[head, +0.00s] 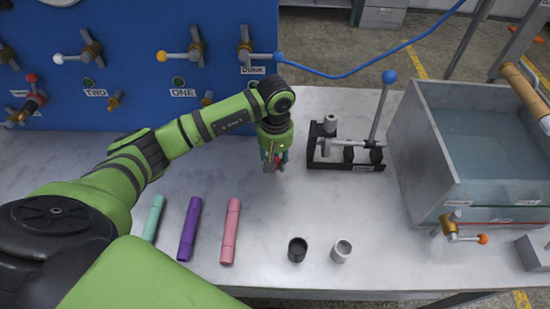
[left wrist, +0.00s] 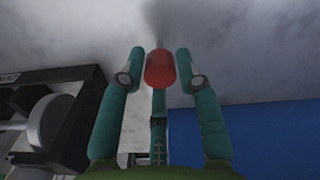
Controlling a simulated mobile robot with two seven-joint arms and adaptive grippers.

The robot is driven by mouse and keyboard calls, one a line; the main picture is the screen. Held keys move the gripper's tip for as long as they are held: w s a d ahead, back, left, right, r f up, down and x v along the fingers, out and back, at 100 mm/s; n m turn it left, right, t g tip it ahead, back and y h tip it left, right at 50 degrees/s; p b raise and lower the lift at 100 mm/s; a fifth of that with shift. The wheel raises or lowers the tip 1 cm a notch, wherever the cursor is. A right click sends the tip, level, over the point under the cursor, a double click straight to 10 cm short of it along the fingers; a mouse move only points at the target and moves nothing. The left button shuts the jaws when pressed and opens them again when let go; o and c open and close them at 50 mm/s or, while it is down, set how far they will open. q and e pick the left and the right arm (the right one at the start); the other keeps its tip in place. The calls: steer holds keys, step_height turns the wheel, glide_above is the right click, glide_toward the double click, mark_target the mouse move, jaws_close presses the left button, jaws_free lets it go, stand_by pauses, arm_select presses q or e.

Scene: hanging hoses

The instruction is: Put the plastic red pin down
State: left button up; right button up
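The red pin (left wrist: 160,67) has a red cylindrical head and a thin grey shaft pointing at the table. My left gripper (head: 274,158) has teal fingers, which close around the red head in the left wrist view. In the head view a small red part of the pin (head: 280,163) shows between the fingers, low over the grey table (head: 300,205). The gripper is left of the black fixture and in front of the blue panel. I cannot tell whether the shaft touches the table. My right gripper is not in view.
A black fixture (head: 345,156) with a blue-knobbed lever stands just right of the gripper. A water tank (head: 416,160) is further right. A blue valve panel (head: 130,108) stands behind. The table between is clear.

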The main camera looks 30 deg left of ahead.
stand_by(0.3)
arm_select(q)
steer(key=shift+r, duration=0.55)
step_height(320, 180, up, 11)
steer(key=b, duration=0.3)
steer(key=shift+r, duration=0.15)
